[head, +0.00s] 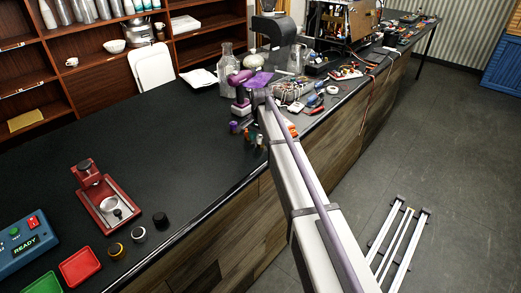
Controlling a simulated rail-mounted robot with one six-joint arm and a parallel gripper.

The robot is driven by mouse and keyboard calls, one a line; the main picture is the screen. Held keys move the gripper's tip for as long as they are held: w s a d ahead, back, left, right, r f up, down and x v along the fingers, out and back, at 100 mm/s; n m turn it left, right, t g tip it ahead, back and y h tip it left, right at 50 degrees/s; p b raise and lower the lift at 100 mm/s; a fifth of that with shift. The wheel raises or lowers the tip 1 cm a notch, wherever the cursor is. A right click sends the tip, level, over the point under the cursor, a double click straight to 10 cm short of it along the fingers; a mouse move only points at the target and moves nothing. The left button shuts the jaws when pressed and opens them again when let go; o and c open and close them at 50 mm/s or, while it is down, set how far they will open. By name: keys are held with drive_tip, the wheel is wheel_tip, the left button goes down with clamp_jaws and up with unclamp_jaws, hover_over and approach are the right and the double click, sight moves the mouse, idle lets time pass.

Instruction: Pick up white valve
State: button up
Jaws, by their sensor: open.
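My arm reaches from the lower right across the counter (150,160). My gripper (240,108) is at its far end, beside the purple wrist parts, above the counter's middle. It is open; its fingers are small and partly hidden by the arm. I cannot pick out a white valve for certain. Several small upright pieces with coloured tops (247,137) stand on the counter just below my gripper, near the front edge, too small to tell apart.
Tools and parts (315,100) clutter the counter right of my gripper. A glass bottle (226,70) and a dark grey machine (275,35) stand behind it. A red press (105,195), blue READY box (25,245) and red tray (80,266) sit at left.

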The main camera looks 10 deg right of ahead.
drive_tip(key=shift+r, duration=0.1)
drive_tip(key=c, duration=1.1)
